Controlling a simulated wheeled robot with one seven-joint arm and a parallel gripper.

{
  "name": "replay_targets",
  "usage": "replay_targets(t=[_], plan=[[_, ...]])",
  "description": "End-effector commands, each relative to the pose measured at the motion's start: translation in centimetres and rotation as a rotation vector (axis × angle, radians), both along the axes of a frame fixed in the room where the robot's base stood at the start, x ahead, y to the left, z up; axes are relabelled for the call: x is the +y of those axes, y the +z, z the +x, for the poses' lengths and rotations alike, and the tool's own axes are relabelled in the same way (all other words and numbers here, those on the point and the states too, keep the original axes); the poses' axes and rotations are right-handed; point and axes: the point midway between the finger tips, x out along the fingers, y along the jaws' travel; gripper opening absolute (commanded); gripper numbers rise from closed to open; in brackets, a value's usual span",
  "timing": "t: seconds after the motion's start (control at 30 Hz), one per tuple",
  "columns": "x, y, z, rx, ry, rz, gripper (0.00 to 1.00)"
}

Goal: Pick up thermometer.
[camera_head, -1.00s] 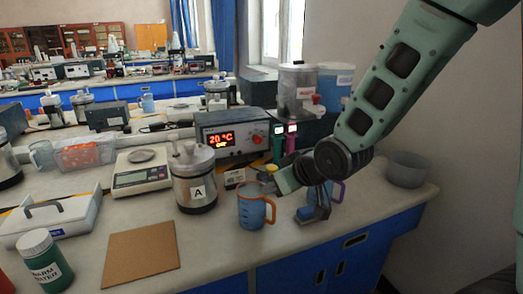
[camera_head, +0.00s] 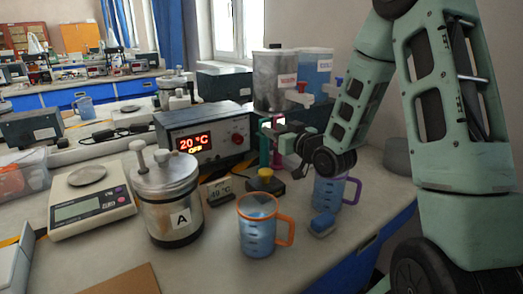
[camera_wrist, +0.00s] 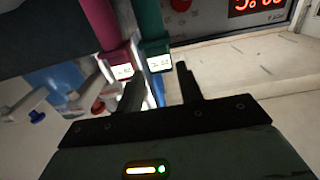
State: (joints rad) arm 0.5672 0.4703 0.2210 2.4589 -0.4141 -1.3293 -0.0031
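Two slim handheld devices with small lit displays stand close together beside the temperature controller: a green one (camera_head: 264,152) and a magenta one (camera_head: 277,157). A small dark readout showing about 49 °C (camera_head: 220,190) stands on the bench in front of the controller. I cannot tell for certain which is the thermometer.
The controller (camera_head: 205,140) is behind. An orange-handled beaker (camera_head: 257,232) and a purple-handled beaker (camera_head: 328,190) stand in front. Canister A (camera_head: 168,212), a scale (camera_head: 90,208) and a yellow-topped black item (camera_head: 266,182) are nearby. Two dispensers (camera_head: 275,80) (camera_head: 312,77) stand behind my gripper.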

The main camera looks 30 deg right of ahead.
Motion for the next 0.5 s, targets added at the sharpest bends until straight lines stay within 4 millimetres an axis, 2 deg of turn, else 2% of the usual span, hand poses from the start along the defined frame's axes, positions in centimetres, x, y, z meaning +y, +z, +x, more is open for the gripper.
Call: replay_targets(t=[0.33,0.5], plan=[[0.1,-0.2,4.6,0.0,0.002,0.001,0.36],[0.2,-0.3,5.8,0.002,0.0,0.001,0.36]])
